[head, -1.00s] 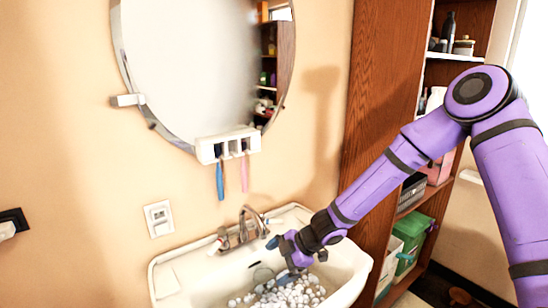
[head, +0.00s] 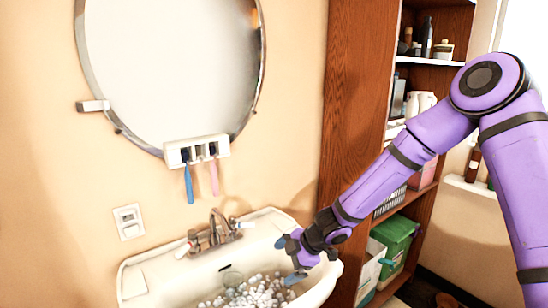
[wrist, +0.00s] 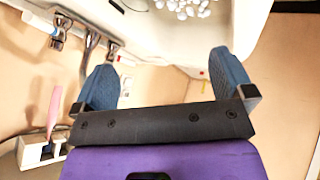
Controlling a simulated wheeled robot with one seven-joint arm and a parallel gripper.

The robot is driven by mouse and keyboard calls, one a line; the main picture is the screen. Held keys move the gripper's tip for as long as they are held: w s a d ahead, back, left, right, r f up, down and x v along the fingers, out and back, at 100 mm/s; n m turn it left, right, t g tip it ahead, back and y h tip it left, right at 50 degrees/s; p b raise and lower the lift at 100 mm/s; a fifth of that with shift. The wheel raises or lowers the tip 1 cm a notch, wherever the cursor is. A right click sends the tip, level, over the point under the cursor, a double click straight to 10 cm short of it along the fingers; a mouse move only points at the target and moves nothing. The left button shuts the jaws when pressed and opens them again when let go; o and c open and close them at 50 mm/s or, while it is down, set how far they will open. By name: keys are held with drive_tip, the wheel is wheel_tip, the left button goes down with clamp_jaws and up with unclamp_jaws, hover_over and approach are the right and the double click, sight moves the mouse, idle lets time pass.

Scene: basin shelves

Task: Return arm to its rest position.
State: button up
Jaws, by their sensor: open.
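My purple arm reaches in from the right in the head view and angles down to the sink. My gripper (head: 290,258) is over the right part of the white basin (head: 142,268). In the wrist view my gripper (wrist: 165,80) shows two blue fingers spread wide apart, with nothing between them. Part of the basin (wrist: 215,15) shows beyond the fingers, at the top of that view.
White foam-like balls (head: 255,292) lie in the basin. The faucet (head: 213,235) stands behind it, left of my gripper. A round mirror (head: 170,70) and a toothbrush holder (head: 196,150) are on the wall. A wooden shelf unit (head: 352,110) stands close behind my arm.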

drive_tip(key=w+d+r+m+t+h, duration=0.2)
drive_tip(key=d+r+m+t+h, duration=0.3)
drive_tip(key=d+r, duration=0.7)
drive_tip(key=s+d+r+m+h, duration=0.5)
drive_tip(key=s+d+r+m, duration=0.15)
drive_tip(key=d+r, duration=0.35)
drive_tip(key=s+d+r+m, duration=0.1)
drive_tip(key=s+r+m, duration=0.2)
drive_tip(key=s, duration=0.5)
drive_tip(key=s+d+r+m+g+y, duration=0.1)
drive_tip(key=s+r+m, duration=0.3)
drive_tip(key=s, duration=0.5)
drive_tip(key=s+d+r+m+y, duration=0.1)
drive_tip(key=s+r+m, duration=0.3)
drive_tip(key=s, duration=0.4)
drive_tip(key=shift+s+d+g, duration=0.2)
drive_tip(key=shift+d+g, duration=0.1)
drive_tip(key=shift+d, duration=0.6)
